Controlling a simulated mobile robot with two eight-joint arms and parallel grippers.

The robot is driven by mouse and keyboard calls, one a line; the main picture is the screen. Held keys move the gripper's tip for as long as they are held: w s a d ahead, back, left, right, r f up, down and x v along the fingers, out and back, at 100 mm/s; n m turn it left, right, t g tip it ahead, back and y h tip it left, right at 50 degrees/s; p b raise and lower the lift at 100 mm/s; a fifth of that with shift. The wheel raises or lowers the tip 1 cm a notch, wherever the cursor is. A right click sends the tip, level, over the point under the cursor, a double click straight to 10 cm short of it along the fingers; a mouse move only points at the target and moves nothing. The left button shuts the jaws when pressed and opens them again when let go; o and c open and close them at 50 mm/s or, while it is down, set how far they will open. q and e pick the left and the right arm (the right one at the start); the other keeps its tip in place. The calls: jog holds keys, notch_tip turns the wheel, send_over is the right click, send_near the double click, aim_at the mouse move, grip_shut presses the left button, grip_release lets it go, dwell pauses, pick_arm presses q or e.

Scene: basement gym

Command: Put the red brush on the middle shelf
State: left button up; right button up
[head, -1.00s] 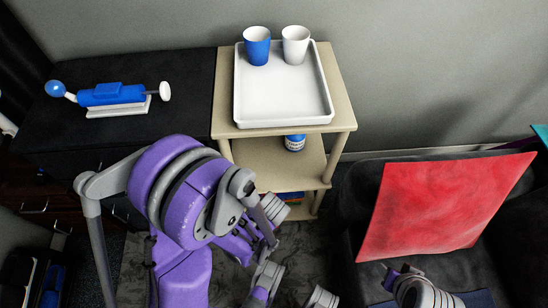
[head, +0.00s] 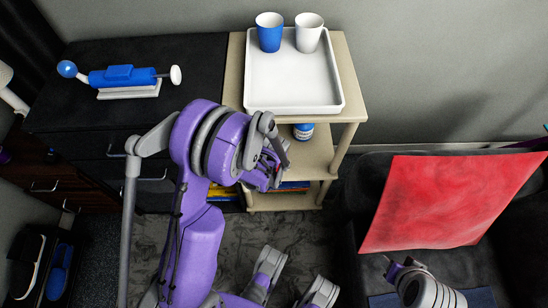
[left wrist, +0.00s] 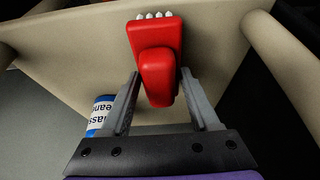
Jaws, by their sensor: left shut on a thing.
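The red brush (left wrist: 157,75) is in the left wrist view, with white bristles at its top end. My left gripper (left wrist: 160,88) is shut on its red body, which lies between the two grey fingers. The beige shelf unit shows in the head view; its middle shelf (head: 316,158) lies under the tray level. My left arm reaches to the front left of that shelf and hides the brush there almost entirely. A beige panel of the unit fills the area behind the brush. My right gripper (head: 393,268) is by the dark chair; its jaws are unclear.
A blue-labelled bottle (head: 303,131) stands on the middle shelf, also visible in the left wrist view (left wrist: 101,112). A white tray (head: 294,106) with blue (head: 270,33) and white cups (head: 308,33) fills the top shelf. A black cabinet (head: 205,75) stands left.

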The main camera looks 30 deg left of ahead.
pick_arm(q)
jog(key=shift+f, duration=0.35)
jog(key=shift+f, duration=0.2)
jog(key=o, duration=1.2)
jog(key=shift+r, duration=0.1)
jog(key=shift+r, duration=0.1)
